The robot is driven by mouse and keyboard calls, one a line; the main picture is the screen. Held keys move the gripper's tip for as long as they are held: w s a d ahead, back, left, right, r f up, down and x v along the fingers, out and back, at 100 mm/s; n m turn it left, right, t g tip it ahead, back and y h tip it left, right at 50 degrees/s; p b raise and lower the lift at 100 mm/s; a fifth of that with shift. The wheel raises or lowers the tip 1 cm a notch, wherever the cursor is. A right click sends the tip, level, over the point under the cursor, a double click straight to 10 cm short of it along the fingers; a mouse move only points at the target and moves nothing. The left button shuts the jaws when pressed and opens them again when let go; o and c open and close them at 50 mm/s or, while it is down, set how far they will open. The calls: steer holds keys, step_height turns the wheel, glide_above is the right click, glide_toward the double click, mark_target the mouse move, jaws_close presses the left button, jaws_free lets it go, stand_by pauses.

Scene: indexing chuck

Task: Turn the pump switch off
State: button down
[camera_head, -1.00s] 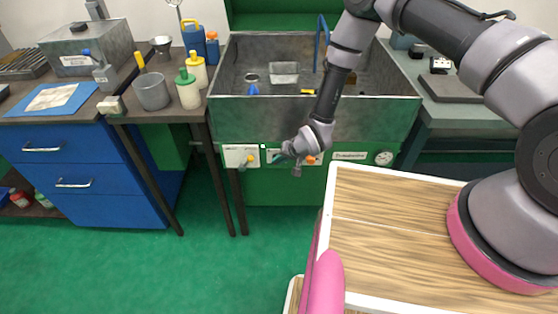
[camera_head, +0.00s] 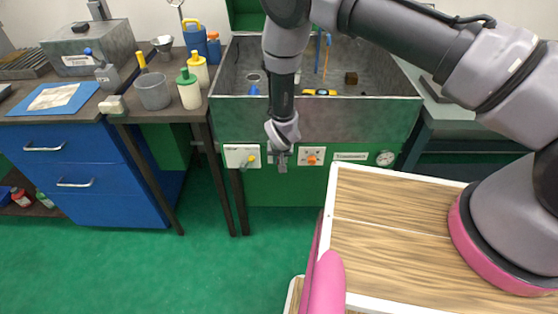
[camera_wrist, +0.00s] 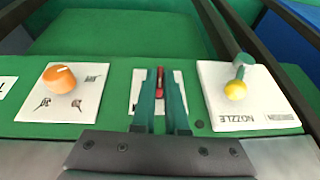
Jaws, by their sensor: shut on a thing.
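The pump switch (camera_wrist: 160,73) is a small red lever on a white plate (camera_wrist: 138,95) on the green front panel, in the middle of the wrist view. My gripper (camera_wrist: 161,79) has its two teal fingers nearly together, one on each side of the red lever, and is shut on it. The fingers hide part of the plate, and I cannot read the lever's position. In the head view my gripper (camera_head: 282,165) is at the panel below the grey basin, and it hides the switch.
A white NOZZLE plate with a yellow-tipped lever (camera_wrist: 235,90) is to the right in the wrist view. A plate with an orange knob (camera_wrist: 59,79) is to the left. Above is the grey basin (camera_head: 315,115); a round gauge (camera_head: 384,158) is farther along the panel.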

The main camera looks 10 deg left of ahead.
steer(key=shift+s+a+f+n+t+h, duration=0.1)
steer(key=shift+a+n+t+h, duration=0.15)
steer(key=shift+h, duration=0.75)
steer(key=shift+a+n+t+h, duration=0.15)
steer(key=shift+t+h, duration=0.15)
steer(key=shift+h, duration=0.7)
steer(key=shift+s+a+f+n+t+h, duration=0.15)
steer(key=shift+n+t+h, duration=0.1)
steer(key=shift+h, duration=0.75)
steer(key=shift+w+r, duration=0.1)
steer(key=c, duration=0.9)
jaws_free()
steer(key=shift+c, duration=0.2)
steer(key=v, duration=1)
steer(key=shift+s+a+r, duration=0.25)
